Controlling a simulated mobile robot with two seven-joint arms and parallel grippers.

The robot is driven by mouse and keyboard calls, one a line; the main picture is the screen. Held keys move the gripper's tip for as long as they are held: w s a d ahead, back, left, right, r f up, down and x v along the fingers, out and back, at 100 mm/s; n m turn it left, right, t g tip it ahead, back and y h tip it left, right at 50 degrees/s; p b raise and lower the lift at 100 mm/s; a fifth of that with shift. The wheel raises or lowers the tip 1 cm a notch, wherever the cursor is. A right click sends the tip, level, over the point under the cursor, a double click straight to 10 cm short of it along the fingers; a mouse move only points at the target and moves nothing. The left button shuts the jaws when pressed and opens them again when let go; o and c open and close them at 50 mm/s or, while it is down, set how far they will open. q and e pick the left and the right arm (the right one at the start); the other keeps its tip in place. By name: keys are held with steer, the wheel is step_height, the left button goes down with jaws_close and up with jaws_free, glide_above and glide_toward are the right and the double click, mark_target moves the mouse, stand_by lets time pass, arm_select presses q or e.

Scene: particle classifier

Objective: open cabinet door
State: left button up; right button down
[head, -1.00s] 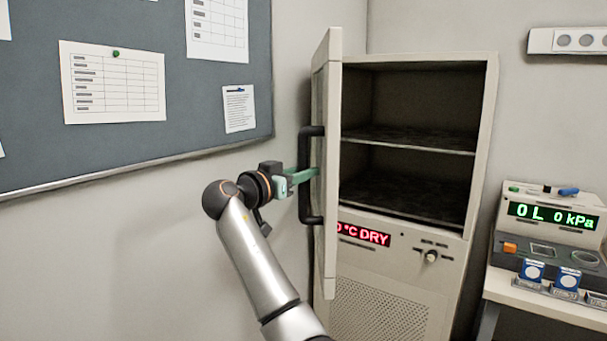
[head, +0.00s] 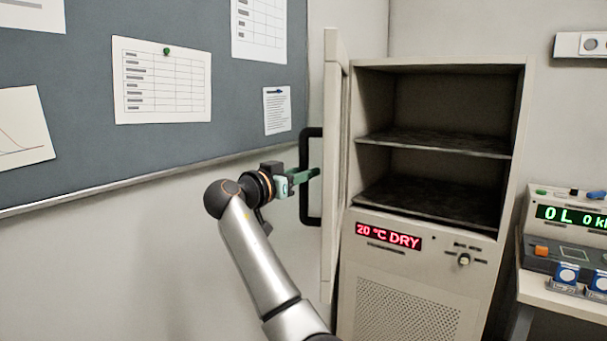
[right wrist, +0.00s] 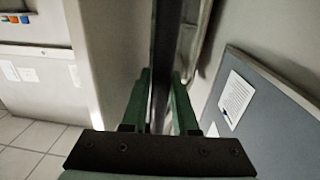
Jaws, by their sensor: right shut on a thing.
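The cabinet (head: 400,225) stands at the centre right of the head view, its inside empty with dark shelves. Its door (head: 331,250) is swung wide open to the left, seen nearly edge-on. The door's black handle (head: 303,160) is on the door's left-facing side. My right gripper (head: 312,175) reaches the handle from the left and is shut on it. In the right wrist view the green fingers stand on either side of the dark handle bar (right wrist: 163,75). My left gripper is not in view.
A pinboard (head: 90,75) with papers hangs on the wall to the left, close to the door. A bench with an instrument (head: 565,225) stands right of the cabinet. The space in front of the cabinet opening looks clear.

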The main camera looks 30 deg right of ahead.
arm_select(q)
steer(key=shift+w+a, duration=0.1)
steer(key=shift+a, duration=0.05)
arm_select(e)
steer(key=shift+w+a, duration=0.1)
steer(key=shift+w, duration=0.05)
steer(key=c, duration=0.7)
jaws_free()
arm_select(q)
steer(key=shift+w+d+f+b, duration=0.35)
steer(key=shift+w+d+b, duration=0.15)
steer(key=shift+b, duration=0.45)
arm_select(e)
steer(key=v, duration=1.2)
steer(key=shift+a, duration=0.25)
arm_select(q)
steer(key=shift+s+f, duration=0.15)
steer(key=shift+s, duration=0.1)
